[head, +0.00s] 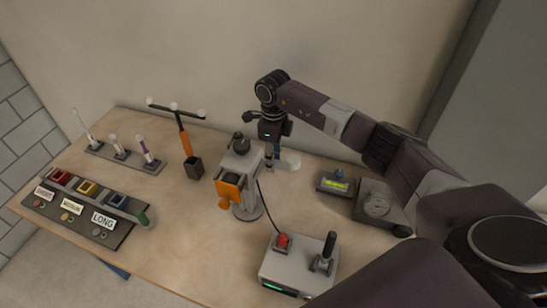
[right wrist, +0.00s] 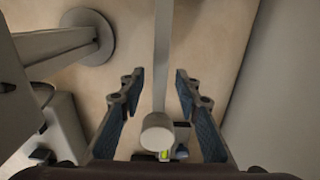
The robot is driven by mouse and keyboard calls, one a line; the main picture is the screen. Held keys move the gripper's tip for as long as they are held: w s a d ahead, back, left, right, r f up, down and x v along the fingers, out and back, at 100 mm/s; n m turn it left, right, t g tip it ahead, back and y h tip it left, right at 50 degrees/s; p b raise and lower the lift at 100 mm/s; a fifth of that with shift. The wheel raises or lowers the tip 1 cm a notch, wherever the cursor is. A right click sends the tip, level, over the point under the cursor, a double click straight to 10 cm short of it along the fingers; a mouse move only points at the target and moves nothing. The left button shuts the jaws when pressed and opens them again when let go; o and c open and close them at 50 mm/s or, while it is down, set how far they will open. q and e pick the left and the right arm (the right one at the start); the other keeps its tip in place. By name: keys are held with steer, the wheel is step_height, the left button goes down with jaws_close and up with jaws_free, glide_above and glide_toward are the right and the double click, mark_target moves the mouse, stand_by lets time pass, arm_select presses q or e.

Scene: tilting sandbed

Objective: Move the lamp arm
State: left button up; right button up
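A pale grey bar, which looks like the lamp arm (right wrist: 161,60), runs down the right wrist view and ends in a white round knob (right wrist: 157,133). In the head view the white knob (head: 291,162) shows just right of my right gripper (head: 271,164); most of the bar is hidden there. My right gripper points down at it. In the right wrist view my right gripper (right wrist: 157,78) is open, with one finger on each side of the bar and visible gaps to both. My left gripper is not in view.
A grey stand with an orange part (head: 229,190) stands left of my right gripper. A control box (head: 297,265) with red button and joystick is in front. A dial scale (head: 376,206) and small display box (head: 336,185) lie right. Button panel (head: 85,214) is left.

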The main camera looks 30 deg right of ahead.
steer(key=shift+c, duration=0.5)
jaws_close()
